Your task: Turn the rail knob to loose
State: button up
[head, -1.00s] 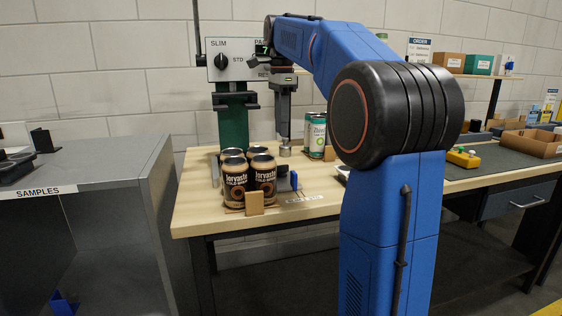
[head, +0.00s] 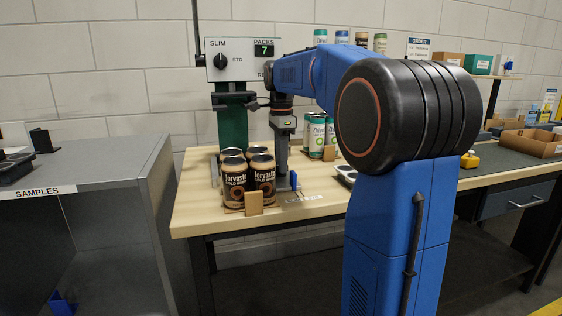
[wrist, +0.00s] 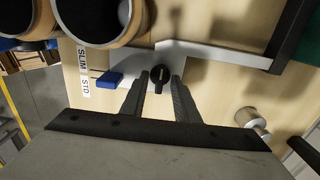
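The black rail knob (wrist: 159,79) shows in the wrist view on a grey bracket, with its pointer bar lying along the picture's vertical. My gripper (wrist: 159,81) has its two fingers apart, one on each side of the knob. I cannot tell whether the fingertips touch it. In the head view my gripper (head: 282,174) points straight down close to the table, just right of the dark cans. The knob is hidden there. A blue tab (wrist: 110,79) lies left of the knob, beside a SLIM/STD label (wrist: 83,70); the tab also shows in the head view (head: 293,180).
Dark cans (head: 263,173) stand close left of my gripper, with a wooden block (head: 254,203) in front. Green and white cans (head: 317,136) stand behind it. A metal cylinder (wrist: 252,120) lies right in the wrist view. The machine panel (head: 240,60) reads PACKS 7.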

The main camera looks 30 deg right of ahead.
grip_shut()
jog(key=shift+n, duration=0.3)
jog(key=n, duration=0.9)
jog(key=shift+n, duration=0.4)
jog(key=n, duration=1.2)
